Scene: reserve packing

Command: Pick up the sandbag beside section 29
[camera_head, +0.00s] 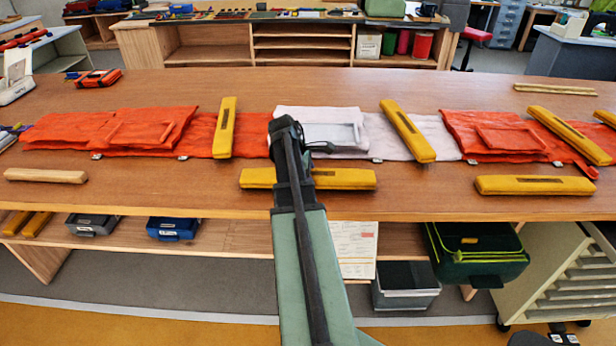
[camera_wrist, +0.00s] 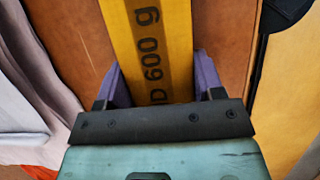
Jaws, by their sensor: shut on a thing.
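A yellow sandbag (camera_head: 342,179) lies lengthwise near the front edge of the wooden bench, in front of the white section (camera_head: 345,130) of the long cloth piece. My arm crosses over its left part and hides my gripper in the head view. In the wrist view the sandbag (camera_wrist: 158,22) shows dark print reading "600 g". My gripper (camera_wrist: 161,78) has its purple fingers closed on both sides of it. I cannot tell whether the sandbag is lifted off the bench. No section number is legible.
Other yellow sandbags lie across the cloth (camera_head: 225,127), (camera_head: 407,131) and at the front right (camera_head: 535,185). Orange sections (camera_head: 110,130) flank the white one. A wooden strip (camera_head: 46,175) lies front left. A green-black bin (camera_head: 475,255) stands below the bench.

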